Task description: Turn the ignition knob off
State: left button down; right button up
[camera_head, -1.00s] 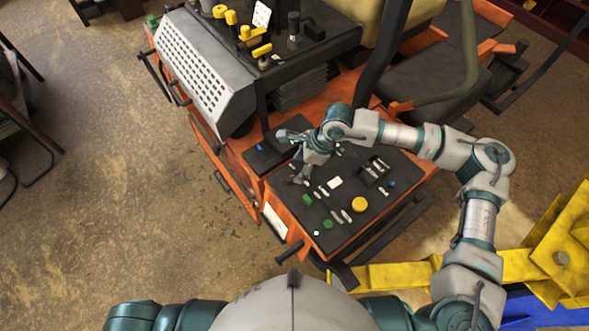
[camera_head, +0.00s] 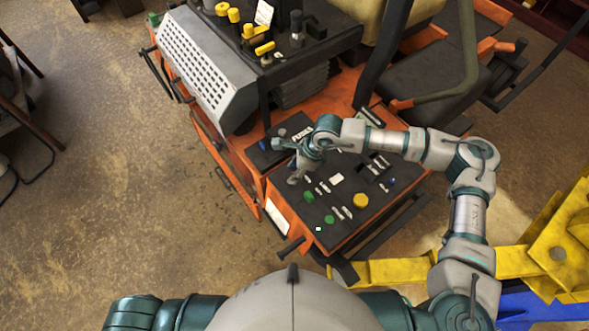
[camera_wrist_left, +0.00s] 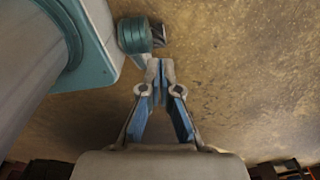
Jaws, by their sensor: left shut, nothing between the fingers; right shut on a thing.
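The control panel (camera_head: 335,230) is a dark box top on the orange machine, with green, yellow and blue buttons and small switches. My right gripper (camera_head: 284,163) is over the panel's far left edge, its fingers shut on a small part there. That part is hidden under the fingers; from its place I take it to be the ignition knob, but its angle cannot be seen. My left gripper (camera_wrist_left: 160,72) is shut and empty above the brown floor in the left wrist view. It is not visible in the head view.
The black box labelled FUSES (camera_head: 268,152) adjoins the gripper. A grey perforated cover (camera_head: 205,65) and yellow-topped levers (camera_head: 250,32) stand behind. A black seat (camera_head: 435,85) is at the right, yellow metal parts (camera_head: 550,245) at lower right.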

jog(key=shift+a, duration=0.2)
jog(key=shift+f+n+b, duration=0.15)
jog(key=shift+n+b, duration=0.35)
jog(key=shift+b, duration=0.35)
jog(key=n+g+b, duration=0.1)
jog(key=n+b, duration=0.1)
jog(key=b, duration=0.1)
jog(key=n+g+b, duration=0.1)
jog(key=n+b, duration=0.1)
jog(key=n+h+b, duration=0.1)
jog(key=n+b, duration=0.1)
jog(key=b, duration=0.1)
jog(key=shift+w+a+f+n+g+b, duration=0.2)
jog(key=shift+w+n+g+b, duration=0.1)
jog(key=shift+n+g, duration=0.1)
jog(key=shift+r+n+g+h+b, duration=0.1)
jog(key=shift+n+g+h+b, duration=0.2)
jog(key=shift+n+b, duration=0.7)
jog(key=shift+r+n+g+h+b, duration=0.1)
jog(key=shift+n+g+h+b, duration=0.2)
jog(key=shift+n+b, duration=0.7)
jog(key=shift+n, duration=0.3)
pick_arm(q)
notch_tip(320, 180, down, 14)
jog(key=w, duration=0.1)
jog(key=shift+a+r, duration=0.25)
jog(key=shift+a, duration=0.2)
jog(key=shift+s, duration=0.1)
